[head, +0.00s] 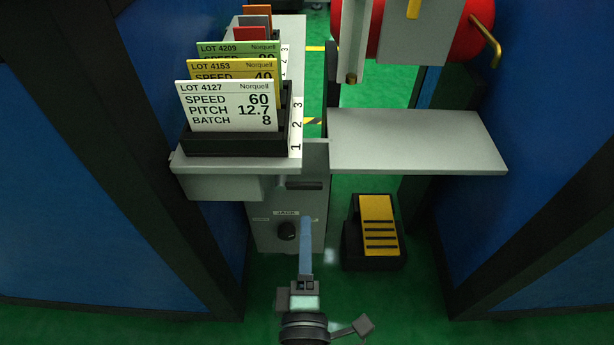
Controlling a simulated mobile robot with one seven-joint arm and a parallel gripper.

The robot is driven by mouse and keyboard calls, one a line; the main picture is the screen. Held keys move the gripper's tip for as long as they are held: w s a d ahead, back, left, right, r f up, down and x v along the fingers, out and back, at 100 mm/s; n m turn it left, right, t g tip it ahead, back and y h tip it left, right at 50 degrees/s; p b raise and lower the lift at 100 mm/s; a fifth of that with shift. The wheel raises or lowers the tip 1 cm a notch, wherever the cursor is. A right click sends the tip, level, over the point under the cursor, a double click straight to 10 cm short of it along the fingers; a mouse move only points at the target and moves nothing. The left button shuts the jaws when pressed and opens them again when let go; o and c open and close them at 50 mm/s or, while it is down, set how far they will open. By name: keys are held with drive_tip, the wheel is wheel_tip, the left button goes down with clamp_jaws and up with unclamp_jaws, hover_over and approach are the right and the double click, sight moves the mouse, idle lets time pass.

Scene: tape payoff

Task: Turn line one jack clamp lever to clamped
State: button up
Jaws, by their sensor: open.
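The jack panel (265,240) is a grey plate under the card shelf, with a small "JACK" label (287,213) and smaller labels left and right that are too small to read. A black round knob (287,230) sits on it below the label. A narrow blue bar (306,245) stands just right of the knob, in line with my gripper; I cannot tell whether it is the clamp lever or one of my fingers. My gripper (305,282) is open at the bottom centre, in front of the panel. Its fingertips and any contact are not clear.
Several lot cards (228,108) stand in a black rack on the grey shelf (190,163) above the panel. A grey plate (415,140) juts out at right. A yellow and black pedal (376,225) is on the green floor. Blue cabinets with dark frames flank both sides.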

sight(307, 189)
drive_tip(key=w+p, duration=0.2)
drive_tip(key=w, duration=0.9)
drive_tip(key=shift+w, duration=0.1)
clamp_jaws()
idle(1.1)
